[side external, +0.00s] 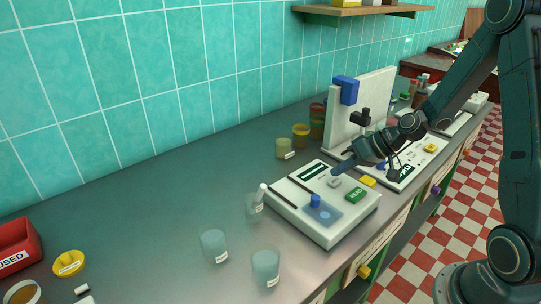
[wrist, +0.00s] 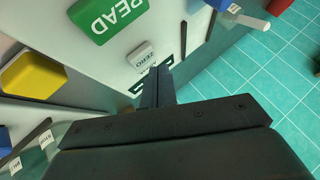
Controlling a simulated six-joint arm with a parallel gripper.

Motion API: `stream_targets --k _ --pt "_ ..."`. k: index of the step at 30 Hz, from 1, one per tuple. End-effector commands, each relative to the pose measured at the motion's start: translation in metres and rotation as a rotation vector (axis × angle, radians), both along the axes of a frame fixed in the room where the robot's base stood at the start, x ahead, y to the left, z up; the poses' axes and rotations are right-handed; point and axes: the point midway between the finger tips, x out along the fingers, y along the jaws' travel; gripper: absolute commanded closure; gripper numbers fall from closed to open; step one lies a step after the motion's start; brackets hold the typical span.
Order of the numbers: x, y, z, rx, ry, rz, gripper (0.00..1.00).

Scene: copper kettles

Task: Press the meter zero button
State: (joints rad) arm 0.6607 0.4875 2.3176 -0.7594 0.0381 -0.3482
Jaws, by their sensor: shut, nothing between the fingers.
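The meter (side external: 345,228) is a pale box on the steel counter with a dark display strip, a green READ button (side external: 355,195) and a small pale button (side external: 334,182). In the wrist view the pale button reads ZERO (wrist: 142,55), upside down, with the READ button (wrist: 108,15) beyond it. My gripper (side external: 338,169) is shut and empty, pointing down toward the meter's top near the ZERO button. In the wrist view its fingertips (wrist: 167,78) appear just right of the ZERO button. I cannot tell whether they touch the meter.
A blue knob (side external: 315,201) and a yellow button (side external: 368,181) also sit on the meter. Cups (side external: 265,268) stand in front of and left of it. A white stand with a blue block (side external: 346,90) rises behind. The counter's left middle is clear.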

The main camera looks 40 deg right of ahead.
Motion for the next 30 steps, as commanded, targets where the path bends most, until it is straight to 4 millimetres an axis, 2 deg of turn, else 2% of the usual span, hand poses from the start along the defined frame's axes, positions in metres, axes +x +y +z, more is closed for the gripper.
stream_targets --k 30 --pt "0.0000 0.0001 -0.0086 0.000 0.000 0.000 1.00"
